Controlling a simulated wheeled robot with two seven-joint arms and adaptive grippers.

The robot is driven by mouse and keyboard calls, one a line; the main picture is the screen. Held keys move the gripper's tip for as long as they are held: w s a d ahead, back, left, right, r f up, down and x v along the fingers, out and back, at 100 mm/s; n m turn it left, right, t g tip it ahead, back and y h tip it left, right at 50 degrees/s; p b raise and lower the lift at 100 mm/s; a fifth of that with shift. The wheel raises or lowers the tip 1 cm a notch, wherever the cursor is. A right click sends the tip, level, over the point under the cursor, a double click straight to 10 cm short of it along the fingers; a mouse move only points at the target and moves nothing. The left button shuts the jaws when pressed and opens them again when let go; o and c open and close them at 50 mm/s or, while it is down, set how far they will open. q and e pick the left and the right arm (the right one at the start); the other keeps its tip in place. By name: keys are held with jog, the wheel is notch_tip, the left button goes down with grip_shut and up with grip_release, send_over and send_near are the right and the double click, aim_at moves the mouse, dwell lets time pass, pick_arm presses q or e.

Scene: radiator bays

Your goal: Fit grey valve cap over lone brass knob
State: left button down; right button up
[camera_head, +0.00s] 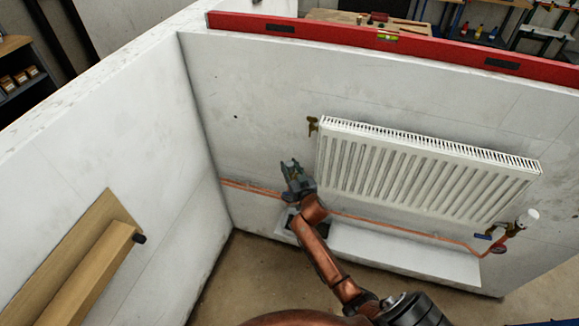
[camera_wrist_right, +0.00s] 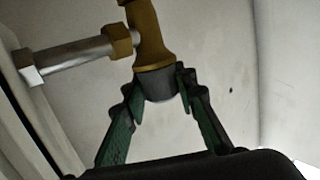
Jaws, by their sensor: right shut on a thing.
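My right gripper (camera_head: 291,168) is by the back wall, left of and below the radiator's left end in the head view. In the right wrist view my right gripper (camera_wrist_right: 159,84) has its green fingers closed on the grey valve cap (camera_wrist_right: 156,87). The brass knob (camera_head: 312,125) stands out at the radiator's upper left corner. In the right wrist view the brass fitting (camera_wrist_right: 150,42) lines up with the cap's far end. I cannot tell whether cap and brass touch. The cap is not distinguishable in the head view. My left gripper is not in view.
The white radiator (camera_head: 425,170) hangs on the back wall, with a white-headed valve (camera_head: 527,219) at its lower right. A copper pipe (camera_head: 400,229) runs below it. A wooden shelf (camera_head: 85,265) juts from the left wall. A red level (camera_head: 440,47) lies along the wall top.

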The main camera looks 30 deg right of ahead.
jog(key=o, duration=0.9)
jog(key=shift+o, duration=0.6)
jog(key=o, duration=0.4)
jog(key=shift+c, duration=0.2)
jog(key=shift+r+p, duration=2.3)
jog(key=shift+r, duration=0.15)
